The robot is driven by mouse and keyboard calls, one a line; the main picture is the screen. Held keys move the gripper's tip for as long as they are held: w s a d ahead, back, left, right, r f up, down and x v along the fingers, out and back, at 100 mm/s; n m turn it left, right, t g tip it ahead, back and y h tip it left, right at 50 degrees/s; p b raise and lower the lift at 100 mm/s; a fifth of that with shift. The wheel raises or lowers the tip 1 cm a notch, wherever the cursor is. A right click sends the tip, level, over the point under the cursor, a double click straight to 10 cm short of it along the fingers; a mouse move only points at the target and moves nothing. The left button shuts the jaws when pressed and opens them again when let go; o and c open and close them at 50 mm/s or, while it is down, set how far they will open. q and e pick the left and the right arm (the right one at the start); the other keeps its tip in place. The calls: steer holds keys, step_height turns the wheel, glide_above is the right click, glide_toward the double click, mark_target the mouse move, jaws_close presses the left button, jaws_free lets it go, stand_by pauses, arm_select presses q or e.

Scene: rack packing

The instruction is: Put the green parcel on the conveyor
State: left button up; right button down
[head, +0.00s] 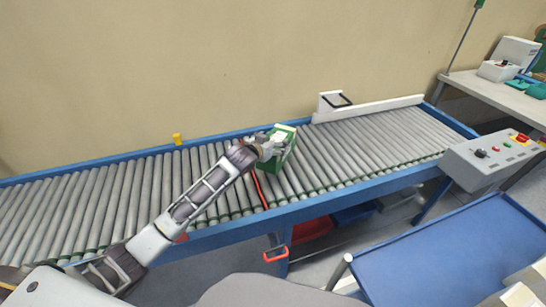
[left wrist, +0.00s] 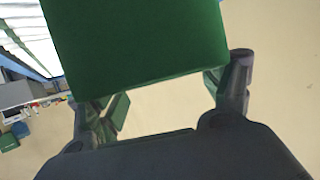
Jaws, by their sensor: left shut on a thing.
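The green parcel (head: 283,151) is in the grip of my left gripper (head: 271,146), over the middle of the roller conveyor (head: 130,198). In the head view I cannot tell whether the parcel touches the rollers or hangs just above them. In the left wrist view the green parcel (left wrist: 140,40) fills the upper middle, between the two fingers of my left gripper (left wrist: 165,95). The parcel's far side is hidden. My right gripper is not in view.
A blue frame edges the conveyor, with a white guide rail (head: 370,109) at its back right. A control box (head: 490,157) stands at the right front. A blue table (head: 450,250) is at the lower right. Rollers left and right of the parcel are bare.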

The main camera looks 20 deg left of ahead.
arm_select(q)
steer(key=shift+f, duration=1.1)
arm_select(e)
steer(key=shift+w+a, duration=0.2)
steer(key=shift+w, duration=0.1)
arm_select(q)
steer(key=shift+f, duration=0.5)
steer(key=shift+f+b, duration=0.35)
steer(key=shift+f, duration=0.55)
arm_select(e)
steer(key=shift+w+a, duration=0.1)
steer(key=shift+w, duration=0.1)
arm_select(q)
steer(key=shift+f, duration=0.5)
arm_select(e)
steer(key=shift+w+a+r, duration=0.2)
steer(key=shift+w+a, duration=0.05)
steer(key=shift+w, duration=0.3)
arm_select(q)
steer(key=shift+f, duration=0.1)
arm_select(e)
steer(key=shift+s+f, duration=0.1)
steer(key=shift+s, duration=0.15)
arm_select(q)
steer(key=o, duration=1.8)
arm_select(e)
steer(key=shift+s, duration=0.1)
